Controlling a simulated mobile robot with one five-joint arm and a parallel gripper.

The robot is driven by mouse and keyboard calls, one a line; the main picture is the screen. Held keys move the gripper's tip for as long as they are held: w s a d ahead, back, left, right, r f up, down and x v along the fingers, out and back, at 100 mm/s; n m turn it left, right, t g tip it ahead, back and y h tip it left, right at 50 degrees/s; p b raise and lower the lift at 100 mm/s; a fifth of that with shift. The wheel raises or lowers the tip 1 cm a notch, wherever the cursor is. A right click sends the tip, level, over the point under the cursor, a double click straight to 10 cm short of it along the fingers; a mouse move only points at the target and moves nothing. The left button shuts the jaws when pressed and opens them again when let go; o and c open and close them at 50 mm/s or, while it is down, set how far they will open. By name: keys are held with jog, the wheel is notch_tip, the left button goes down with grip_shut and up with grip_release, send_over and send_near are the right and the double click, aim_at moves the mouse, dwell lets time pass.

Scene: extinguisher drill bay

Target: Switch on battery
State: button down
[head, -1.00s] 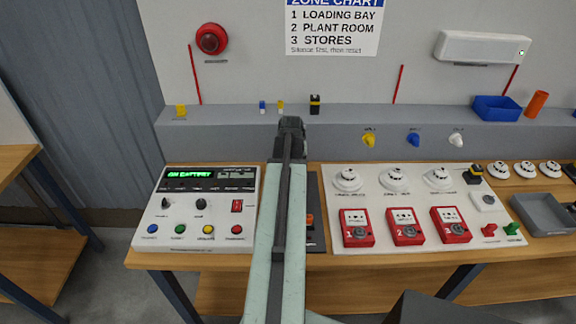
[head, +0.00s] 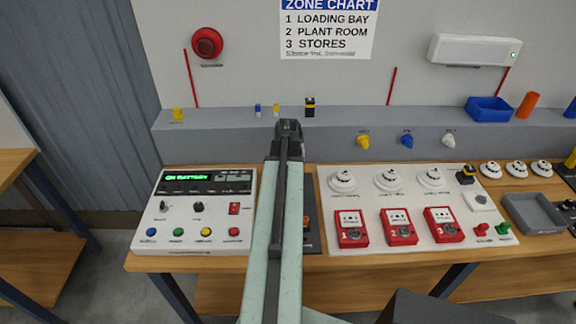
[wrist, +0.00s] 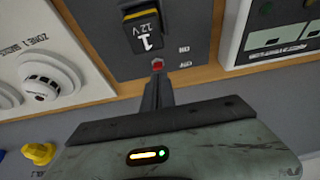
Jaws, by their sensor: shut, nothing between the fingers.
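A dark battery panel (wrist: 185,50) fills the upper middle of the wrist view. It bears a black and yellow block marked "1 12 V" (wrist: 146,28) and a small red part (wrist: 157,64), which could be a switch or a lamp. In the head view my arm hides most of this panel (head: 314,240). My gripper (wrist: 157,86) is shut and empty, its tips close to the red part; I cannot tell whether they touch. In the head view the gripper's end (head: 288,128) shows. The white control panel (head: 160,237) has a green display (head: 187,177) reading "ON BATTERY".
A white board (head: 335,205) with several smoke detectors and red call points (head: 353,229) lies right of my arm. A grey tray (head: 534,217) is at the far right. A grey ledge (head: 220,130) with small coloured parts runs behind the bench.

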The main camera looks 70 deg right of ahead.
jog(key=a+r+p, duration=0.1)
jog(key=r, duration=0.1)
jog(key=s+a+r+p, duration=0.1)
jog(key=a+r+p, duration=0.1)
jog(key=s+a+r+p, duration=0.1)
jog(key=r+p, duration=0.1)
jog(key=shift+s+a+r, duration=0.1)
jog(key=shift+a+r, duration=0.15)
jog(key=shift+a, duration=0.05)
jog(key=shift+f, duration=0.15)
